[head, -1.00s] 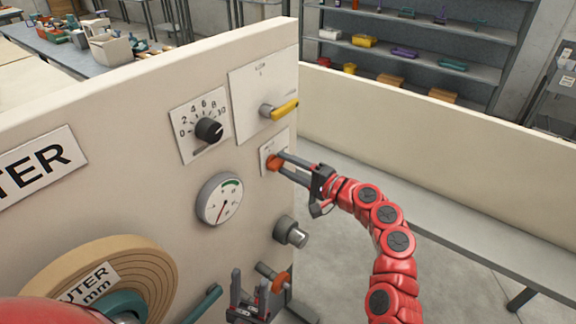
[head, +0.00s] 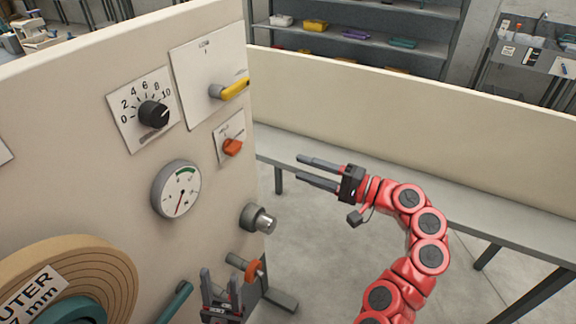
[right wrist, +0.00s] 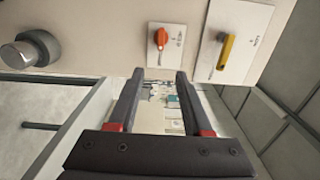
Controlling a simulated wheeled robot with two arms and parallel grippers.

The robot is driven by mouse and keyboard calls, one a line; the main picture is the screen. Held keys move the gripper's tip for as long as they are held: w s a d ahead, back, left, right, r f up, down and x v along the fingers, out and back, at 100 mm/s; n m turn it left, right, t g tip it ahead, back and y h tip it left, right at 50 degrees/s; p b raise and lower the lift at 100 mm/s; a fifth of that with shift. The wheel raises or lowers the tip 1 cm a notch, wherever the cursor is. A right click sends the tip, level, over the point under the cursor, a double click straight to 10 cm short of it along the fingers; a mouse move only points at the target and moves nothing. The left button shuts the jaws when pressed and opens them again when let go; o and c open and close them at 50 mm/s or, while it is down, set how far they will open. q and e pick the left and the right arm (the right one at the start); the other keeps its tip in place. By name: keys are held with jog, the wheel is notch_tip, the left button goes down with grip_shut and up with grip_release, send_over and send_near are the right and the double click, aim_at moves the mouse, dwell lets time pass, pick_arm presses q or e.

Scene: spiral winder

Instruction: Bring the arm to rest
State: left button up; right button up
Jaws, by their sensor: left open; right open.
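My right gripper (head: 318,171) is open and empty. It hangs in free air to the right of the panel, apart from the orange switch (head: 232,147). In the right wrist view its two fingers (right wrist: 160,78) stand apart with nothing between them, and the orange switch (right wrist: 161,38) shows beyond them. My right arm is red and bent, coming up from the bottom right. My left gripper (head: 220,278) is open and empty at the bottom of the head view, in front of the panel and near a lower orange knob (head: 254,270).
The panel (head: 80,95) carries a black dial (head: 153,114), a yellow handle (head: 234,88), a gauge (head: 176,190) and a grey knob (head: 258,219). A tape roll (head: 100,262) sits lower left. A bench (head: 395,197) and low wall (head: 420,110) stand behind my right arm.

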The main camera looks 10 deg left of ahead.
jog(key=shift+s+d, duration=0.15)
jog(key=shift+d, duration=0.25)
